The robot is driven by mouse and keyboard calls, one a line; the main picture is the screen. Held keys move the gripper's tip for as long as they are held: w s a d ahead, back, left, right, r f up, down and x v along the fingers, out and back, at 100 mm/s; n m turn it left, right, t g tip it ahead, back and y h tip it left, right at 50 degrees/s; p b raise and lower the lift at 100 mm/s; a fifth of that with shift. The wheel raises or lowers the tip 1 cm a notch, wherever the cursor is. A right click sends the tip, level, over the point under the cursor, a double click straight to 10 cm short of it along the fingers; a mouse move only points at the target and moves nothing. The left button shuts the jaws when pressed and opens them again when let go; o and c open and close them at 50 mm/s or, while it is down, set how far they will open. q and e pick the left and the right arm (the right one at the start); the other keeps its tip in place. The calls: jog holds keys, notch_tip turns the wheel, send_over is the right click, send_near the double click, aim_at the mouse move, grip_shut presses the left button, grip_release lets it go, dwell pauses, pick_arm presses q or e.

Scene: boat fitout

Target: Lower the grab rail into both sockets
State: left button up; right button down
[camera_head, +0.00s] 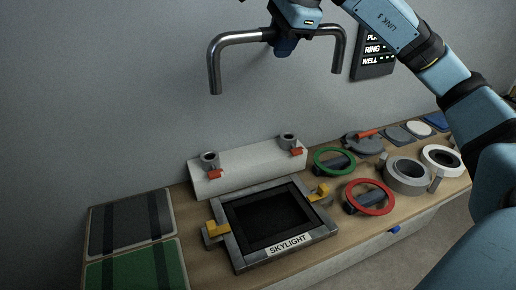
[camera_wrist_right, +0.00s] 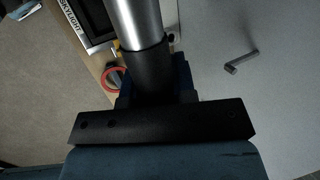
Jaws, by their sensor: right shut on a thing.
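The grab rail (camera_head: 241,37) is a grey metal bar with two legs bent downward, held up in the air in the head view. My right gripper (camera_head: 284,42) is shut on the middle of its bar. In the right wrist view the rail (camera_wrist_right: 135,22) fills the top middle, at the dark jaws. The two sockets are grey rings on a white block (camera_head: 240,172): the left socket (camera_head: 210,159) and the right socket (camera_head: 288,141), each with a red tab in front. The rail's legs are well above the sockets and apart from them. My left gripper is not in view.
A skylight frame (camera_head: 233,249) with yellow latches lies in front of the block. Green (camera_head: 334,161) and red (camera_head: 369,197) rings, grey cylinders (camera_head: 405,177) and other parts crowd the bench's right. Dark and green panels (camera_head: 131,224) lie at left. A dark sign (camera_head: 373,62) is on the wall.

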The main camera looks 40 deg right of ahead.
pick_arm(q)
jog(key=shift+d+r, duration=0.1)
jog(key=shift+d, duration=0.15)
pick_arm(e)
jog(key=shift+w, duration=0.15)
jog(key=w+f+p, duration=0.5)
jog(key=w+f, duration=0.2)
jog(key=w, duration=0.4)
pick_arm(q)
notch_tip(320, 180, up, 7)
jog(key=p, duration=0.4)
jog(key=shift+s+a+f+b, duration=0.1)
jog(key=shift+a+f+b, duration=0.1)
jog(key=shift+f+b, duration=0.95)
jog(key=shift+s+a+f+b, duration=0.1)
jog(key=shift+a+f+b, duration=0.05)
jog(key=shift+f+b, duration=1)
pick_arm(e)
jog(key=shift+w+d+f, duration=0.75)
jog(key=shift+w+f, duration=0.4)
jog(key=shift+f, duration=3.05)
jog(key=shift+w+d+f, duration=0.7)
jog(key=shift+w+f, duration=0.4)
jog(key=shift+f, duration=3.15)
jog(key=shift+w+d+f, duration=0.75)
jog(key=shift+w+f, duration=0.4)
jog(key=shift+f, duration=3.05)
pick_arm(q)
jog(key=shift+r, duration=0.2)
